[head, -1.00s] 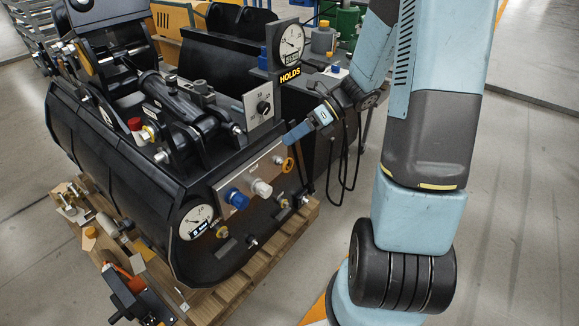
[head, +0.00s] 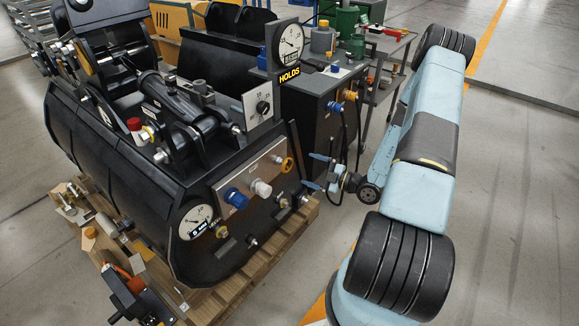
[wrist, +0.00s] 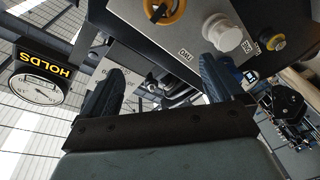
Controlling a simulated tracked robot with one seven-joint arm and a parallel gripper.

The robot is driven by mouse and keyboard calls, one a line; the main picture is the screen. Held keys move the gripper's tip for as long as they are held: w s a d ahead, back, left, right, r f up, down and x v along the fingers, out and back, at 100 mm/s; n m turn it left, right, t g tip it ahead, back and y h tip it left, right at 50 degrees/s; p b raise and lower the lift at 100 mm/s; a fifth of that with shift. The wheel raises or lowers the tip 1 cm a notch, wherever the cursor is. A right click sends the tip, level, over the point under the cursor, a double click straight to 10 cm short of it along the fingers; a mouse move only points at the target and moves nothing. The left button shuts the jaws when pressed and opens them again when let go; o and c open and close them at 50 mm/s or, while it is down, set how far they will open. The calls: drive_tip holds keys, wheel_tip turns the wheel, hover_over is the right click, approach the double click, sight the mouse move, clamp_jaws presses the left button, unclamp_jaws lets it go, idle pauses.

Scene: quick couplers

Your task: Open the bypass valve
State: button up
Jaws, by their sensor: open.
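The grey-white panel on the black machine carries an orange ring-shaped knob (head: 287,164), a white knob (head: 261,187) and a blue knob (head: 236,198). I cannot tell from the labels which one is the bypass valve. My gripper (head: 315,171) is open and empty, just right of the orange knob, its two fingers spread and pointing left toward the machine. In the wrist view my gripper (wrist: 162,82) has nothing between its fingers. There the orange knob (wrist: 164,10) is at the top edge and the white knob (wrist: 222,32) is above the right finger, both beyond the fingertips.
A round gauge with a HOLDS sign (head: 290,45) stands behind the panel. A dial plate (head: 259,104) is on the machine. Black hoses hang from a dark cabinet (head: 320,100) behind my gripper. A pallet (head: 235,295) lies under the machine. The floor at right is clear.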

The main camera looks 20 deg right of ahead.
sight(290, 166)
wheel_tip(290, 166, down, 6)
drive_tip(key=d+m+t+h, duration=0.2)
drive_tip(key=m+h, duration=0.1)
drive_tip(key=m, duration=0.3)
drive_tip(key=x, duration=0.9)
drive_tip(key=r+x, duration=0.1)
drive_tip(key=x, duration=0.3)
drive_tip(key=shift+w+a, duration=0.1)
drive_tip(key=shift+a, duration=0.2)
drive_tip(key=c, duration=0.9)
drive_tip(key=shift+d, duration=0.25)
drive_tip(key=shift+c, duration=0.3)
drive_tip(key=shift+a+n, duration=0.1)
drive_tip(key=shift+n, duration=0.2)
